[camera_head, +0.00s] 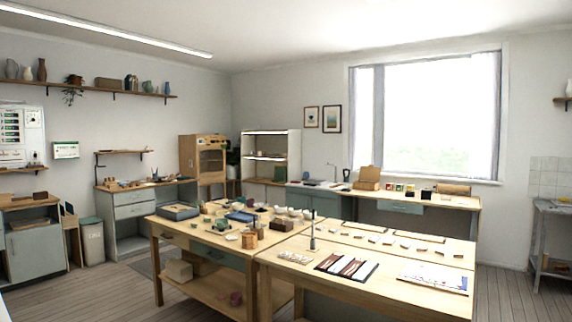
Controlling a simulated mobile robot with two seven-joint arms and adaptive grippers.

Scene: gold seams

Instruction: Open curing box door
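A wooden cabinet with a windowed front (211,159) stands at the back, left of the white shelf unit. It looks like the curing box, and its door appears shut. It is small in the head view, so its handle cannot be made out. Neither of my grippers shows in the head view.
A large wooden worktable (215,243) with several small items fills the middle, joined by a second table (400,297) at the right. A grey-fronted desk (133,212) stands by the left wall, with a bin (92,241) beside it. Wooden floor (108,290) is free at the front left.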

